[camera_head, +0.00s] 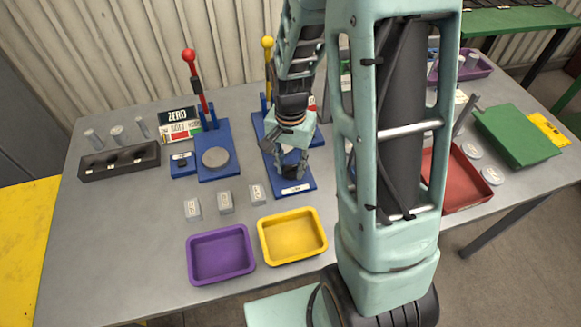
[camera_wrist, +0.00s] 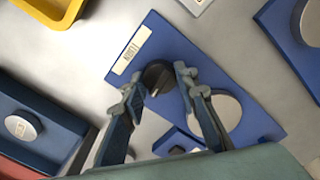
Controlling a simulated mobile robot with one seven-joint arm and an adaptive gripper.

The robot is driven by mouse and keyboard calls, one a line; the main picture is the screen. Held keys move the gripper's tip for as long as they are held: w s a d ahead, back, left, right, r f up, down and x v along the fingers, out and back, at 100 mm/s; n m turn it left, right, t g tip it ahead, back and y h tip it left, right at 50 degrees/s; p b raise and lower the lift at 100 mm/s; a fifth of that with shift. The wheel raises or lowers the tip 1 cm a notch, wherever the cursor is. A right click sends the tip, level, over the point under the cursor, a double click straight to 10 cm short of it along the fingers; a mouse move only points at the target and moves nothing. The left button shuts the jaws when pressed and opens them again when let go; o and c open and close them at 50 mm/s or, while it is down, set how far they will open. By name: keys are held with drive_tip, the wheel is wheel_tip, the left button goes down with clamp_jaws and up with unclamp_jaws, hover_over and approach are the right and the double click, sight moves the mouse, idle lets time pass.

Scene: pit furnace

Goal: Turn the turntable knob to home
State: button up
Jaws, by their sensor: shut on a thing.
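A dark round knob (camera_wrist: 157,77) sits on a blue base plate (camera_wrist: 250,127), beside a small white label whose text I cannot read. A grey disc (camera_wrist: 226,112) lies on the same plate. My gripper (camera_wrist: 160,84) is shut on the knob, with one finger on each side of it. In the head view my gripper (camera_head: 291,170) points down over the blue base (camera_head: 299,184), and it hides the knob and most of the disc there. The knob's pointing direction is not clear.
A second blue base (camera_head: 225,172) with a red-ball lever (camera_head: 189,56) stands to the left. A yellow-ball lever (camera_head: 267,42) rises behind my gripper. Several grey blocks (camera_head: 226,202), a purple tray (camera_head: 220,279) and a yellow tray (camera_head: 316,257) lie in front.

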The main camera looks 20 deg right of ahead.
drive_tip(key=n, duration=0.4)
drive_tip(key=shift+n+b, duration=0.3)
drive_tip(key=shift+b, duration=0.05)
drive_tip(key=n, duration=0.3)
drive_tip(key=shift+n, duration=0.3)
drive_tip(key=n, duration=0.4)
drive_tip(key=shift+n+p, duration=0.55)
drive_tip(key=shift+n, duration=1.35)
drive_tip(key=shift+o, duration=0.2)
drive_tip(key=o, duration=1.1)
drive_tip(key=shift+r, duration=0.1)
